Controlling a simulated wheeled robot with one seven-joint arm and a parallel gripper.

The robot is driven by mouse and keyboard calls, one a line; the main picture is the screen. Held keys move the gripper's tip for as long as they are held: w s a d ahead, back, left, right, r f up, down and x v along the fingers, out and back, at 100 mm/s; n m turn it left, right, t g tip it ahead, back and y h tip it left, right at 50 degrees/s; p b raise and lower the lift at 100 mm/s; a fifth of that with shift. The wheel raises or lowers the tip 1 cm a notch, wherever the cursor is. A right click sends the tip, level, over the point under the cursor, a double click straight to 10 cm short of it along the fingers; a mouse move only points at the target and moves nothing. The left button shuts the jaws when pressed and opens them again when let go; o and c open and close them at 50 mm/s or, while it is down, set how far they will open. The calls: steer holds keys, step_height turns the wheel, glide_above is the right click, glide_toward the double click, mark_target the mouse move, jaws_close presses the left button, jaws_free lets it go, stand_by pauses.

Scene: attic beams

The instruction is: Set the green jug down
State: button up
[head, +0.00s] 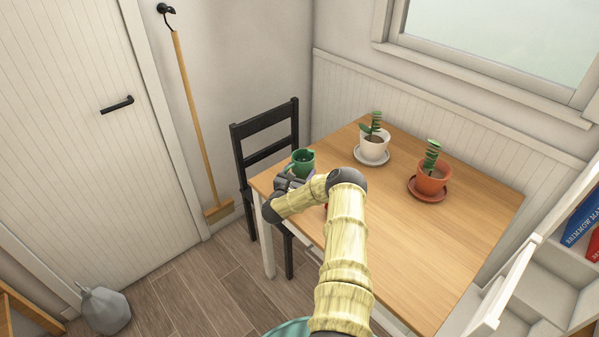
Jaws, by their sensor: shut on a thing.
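The green jug (303,161) is at the left end of the wooden table (447,240), near the corner by the black chair. Its rim and dark inside show, and it looks upright. My gripper (291,178) is at the jug's near side and is shut on it. My wrist and arm hide the jug's lower part, so I cannot tell whether its base touches the tabletop. A bit of something red shows beside my forearm, mostly hidden.
A white pot with a plant (373,145) and a terracotta pot with a plant (432,178) stand on saucers toward the table's back. A black chair (264,150) stands at the left end. The right part of the tabletop is clear. A broom (194,120) hangs on the wall.

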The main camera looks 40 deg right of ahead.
steer(key=o, duration=1.4)
steer(key=shift+o, duration=0.2)
steer(key=b+v, duration=0.1)
steer(key=v, duration=1.1)
steer(key=shift+s, duration=0.1)
steer(key=shift+r, duration=0.1)
